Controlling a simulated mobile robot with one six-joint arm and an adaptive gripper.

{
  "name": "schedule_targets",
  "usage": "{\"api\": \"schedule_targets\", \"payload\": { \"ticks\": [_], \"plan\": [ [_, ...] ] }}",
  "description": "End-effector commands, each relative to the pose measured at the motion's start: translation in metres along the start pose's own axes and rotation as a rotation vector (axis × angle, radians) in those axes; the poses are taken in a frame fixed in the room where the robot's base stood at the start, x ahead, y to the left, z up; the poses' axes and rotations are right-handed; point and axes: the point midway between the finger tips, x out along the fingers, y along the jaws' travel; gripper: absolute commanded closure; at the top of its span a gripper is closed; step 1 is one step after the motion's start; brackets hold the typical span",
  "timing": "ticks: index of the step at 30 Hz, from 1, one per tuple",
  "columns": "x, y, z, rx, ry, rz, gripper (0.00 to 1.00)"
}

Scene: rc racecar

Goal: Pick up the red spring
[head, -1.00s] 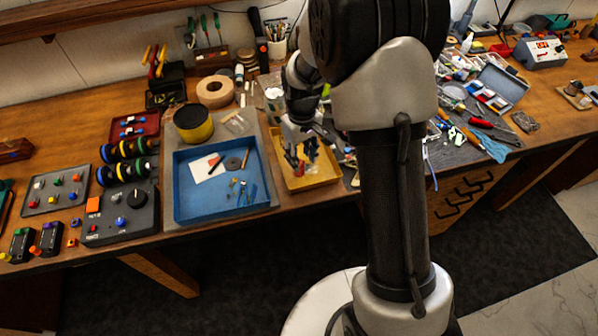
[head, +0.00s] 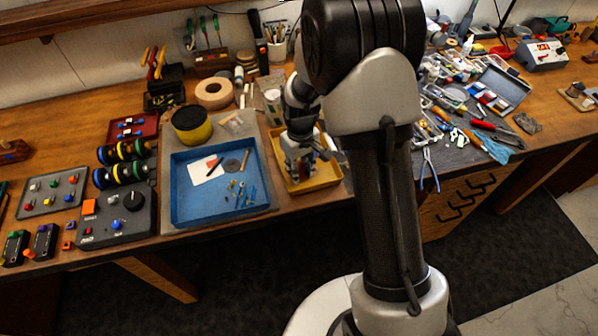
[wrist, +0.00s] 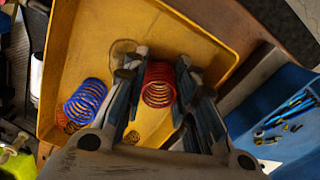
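The red spring (wrist: 158,85) lies in the yellow tray (wrist: 200,43), between the two fingers of my gripper (wrist: 157,75) in the wrist view. Dark gaps or tray show beside the spring, and the fingers look open around it; contact is not clear. A blue spring (wrist: 86,101) lies in the tray to the left, with a small brass-coloured coil (wrist: 66,119) beside it. In the head view my gripper (head: 299,168) is down over the yellow tray (head: 322,181), and the arm hides the red spring there.
A blue tray (head: 222,208) with small tools and parts stands directly left of the yellow tray. Pliers and many tools crowd the bench to the right.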

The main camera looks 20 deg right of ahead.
Motion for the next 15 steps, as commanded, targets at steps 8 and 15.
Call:
{"api": "schedule_targets", "payload": {
  "ticks": [8,15],
  "plan": [
    [0.0,0.0,0.0,0.0,0.0,0.0,0.86],
    [-0.013,0.0,-0.001,0.0,0.003,0.001,0.86]
  ]
}}
